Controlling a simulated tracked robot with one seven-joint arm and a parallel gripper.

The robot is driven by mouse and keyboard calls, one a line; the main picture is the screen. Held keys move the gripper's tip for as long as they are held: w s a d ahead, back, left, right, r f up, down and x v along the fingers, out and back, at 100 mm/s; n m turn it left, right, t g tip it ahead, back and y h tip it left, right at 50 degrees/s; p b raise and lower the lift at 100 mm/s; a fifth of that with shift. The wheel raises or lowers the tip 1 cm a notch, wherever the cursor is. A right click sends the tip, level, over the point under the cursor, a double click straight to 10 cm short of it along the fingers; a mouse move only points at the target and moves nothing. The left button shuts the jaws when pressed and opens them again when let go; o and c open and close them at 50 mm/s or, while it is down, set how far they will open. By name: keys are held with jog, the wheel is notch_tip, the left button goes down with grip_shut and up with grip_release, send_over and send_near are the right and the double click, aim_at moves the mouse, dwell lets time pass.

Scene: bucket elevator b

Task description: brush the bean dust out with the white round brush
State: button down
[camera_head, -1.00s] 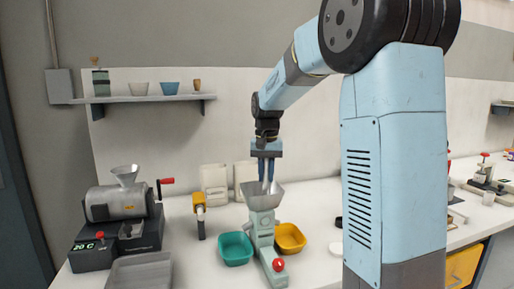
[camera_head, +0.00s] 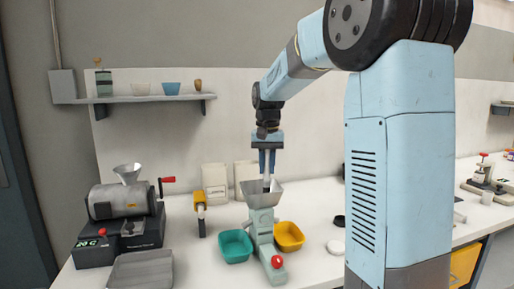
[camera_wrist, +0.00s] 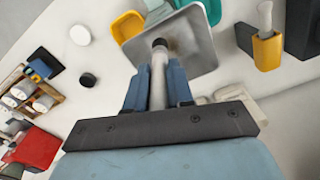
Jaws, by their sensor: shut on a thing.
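My gripper (camera_head: 267,161) points down above the elevator's grey square hopper (camera_head: 252,193). In the wrist view its blue fingers (camera_wrist: 158,76) are shut on a white round brush (camera_wrist: 159,57) with a dark tip. The brush reaches down into the mouth of the hopper, which also shows in the wrist view (camera_wrist: 199,52). I cannot tell whether the tip touches the hopper wall. The pale green elevator body (camera_head: 262,227) stands below, with a red knob (camera_head: 277,262) at its front. I cannot make out any bean dust.
A teal bowl (camera_head: 235,246) and a yellow bowl (camera_head: 289,236) stand on either side of the elevator. A yellow holder (camera_head: 200,197), two pale bags (camera_head: 215,180) and a grinder (camera_head: 120,202) are to the left. A grey tray (camera_head: 141,270) lies in front.

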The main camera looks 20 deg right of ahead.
jog(key=shift+r, duration=2.55)
